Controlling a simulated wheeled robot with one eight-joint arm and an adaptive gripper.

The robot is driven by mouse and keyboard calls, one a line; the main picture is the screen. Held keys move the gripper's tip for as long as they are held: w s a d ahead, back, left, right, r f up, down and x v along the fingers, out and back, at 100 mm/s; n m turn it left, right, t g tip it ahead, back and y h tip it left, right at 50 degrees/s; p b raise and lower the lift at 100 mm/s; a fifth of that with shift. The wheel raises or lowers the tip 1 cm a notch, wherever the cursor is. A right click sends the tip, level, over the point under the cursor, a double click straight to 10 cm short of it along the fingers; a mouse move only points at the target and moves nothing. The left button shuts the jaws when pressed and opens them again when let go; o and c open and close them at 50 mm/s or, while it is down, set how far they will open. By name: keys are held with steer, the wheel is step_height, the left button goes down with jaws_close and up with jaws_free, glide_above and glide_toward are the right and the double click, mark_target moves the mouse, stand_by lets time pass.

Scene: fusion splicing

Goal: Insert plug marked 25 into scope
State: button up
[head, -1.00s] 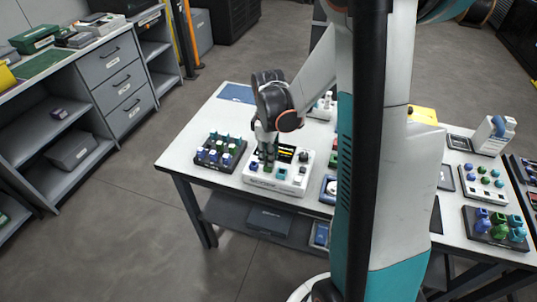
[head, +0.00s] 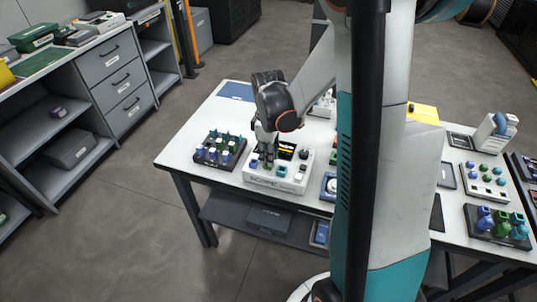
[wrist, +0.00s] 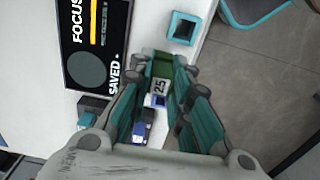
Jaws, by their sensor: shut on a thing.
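The scope (head: 296,188) is a white box with a dark screen at the front of the table; its screen (wrist: 90,45) in the wrist view reads FOCUS and SAVED. My gripper (head: 266,160) points down over the scope's left part. In the wrist view my gripper (wrist: 160,95) is shut on a green plug (wrist: 161,64) with a label reading 25. The plug lies between the two teal finger pads. Blue parts show just below the label. The plug's lower end is hidden, so I cannot tell whether it is seated. A teal square socket (wrist: 183,28) stands apart from it.
A black rack (head: 214,158) of several blue, green and teal plugs stands left of the scope. Another rack (head: 500,238) of coloured pieces is at the right end. My arm hides the table's middle. Bare tabletop (head: 196,128) shows behind the left rack.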

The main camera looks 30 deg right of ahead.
steer(key=shift+f, duration=0.1)
stand_by(0.3)
steer(key=o, duration=1)
steer(key=shift+c, duration=0.2)
steer(key=shift+r+p, duration=2)
steer(key=shift+r, duration=1.05)
